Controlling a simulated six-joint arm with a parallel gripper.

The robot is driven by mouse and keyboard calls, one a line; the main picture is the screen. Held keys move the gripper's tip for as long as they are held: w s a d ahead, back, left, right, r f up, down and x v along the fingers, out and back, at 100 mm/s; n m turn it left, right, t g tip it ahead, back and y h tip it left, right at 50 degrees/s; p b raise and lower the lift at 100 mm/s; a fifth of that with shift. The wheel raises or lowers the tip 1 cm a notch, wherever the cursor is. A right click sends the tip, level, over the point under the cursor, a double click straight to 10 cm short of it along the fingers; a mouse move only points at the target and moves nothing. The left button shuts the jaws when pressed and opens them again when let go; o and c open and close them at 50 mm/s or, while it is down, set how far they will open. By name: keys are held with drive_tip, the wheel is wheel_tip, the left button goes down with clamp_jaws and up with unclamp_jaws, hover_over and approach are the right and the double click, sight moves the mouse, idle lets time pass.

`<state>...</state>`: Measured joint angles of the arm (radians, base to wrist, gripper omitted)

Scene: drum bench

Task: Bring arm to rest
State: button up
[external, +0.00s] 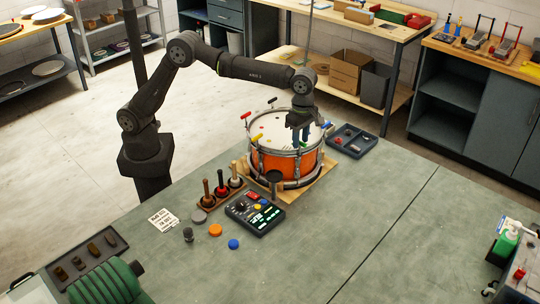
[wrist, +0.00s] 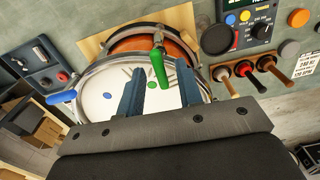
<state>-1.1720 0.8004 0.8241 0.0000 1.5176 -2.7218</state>
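My gripper (external: 301,131) hangs from my arm just above the right part of the drum (external: 272,161). The drum is orange with a white head and metal rim, and coloured keys stand around it. In the wrist view, the two blue fingers of my gripper (wrist: 163,95) are spread apart with nothing held between them. The drum's white head (wrist: 112,99) lies beyond the fingers. A green key (wrist: 158,69) shows between the fingertips, and a blue key (wrist: 62,97) sits to the left. I cannot tell the exact height of the fingers above the head.
A control box (external: 255,214), a rack of wooden-handled tools (external: 221,190) and coloured discs lie in front of the drum. A dark tray (external: 352,141) lies behind it at the right. The right side of the green bench (external: 400,225) is largely clear.

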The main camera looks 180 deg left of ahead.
wheel_tip(320, 180, up, 15)
wheel_tip(320, 180, down, 17)
drive_tip(key=shift+r, duration=0.2)
drive_tip(key=shift+f, duration=0.2)
drive_tip(key=m, duration=0.5)
drive_tip(key=shift+m, duration=2.2)
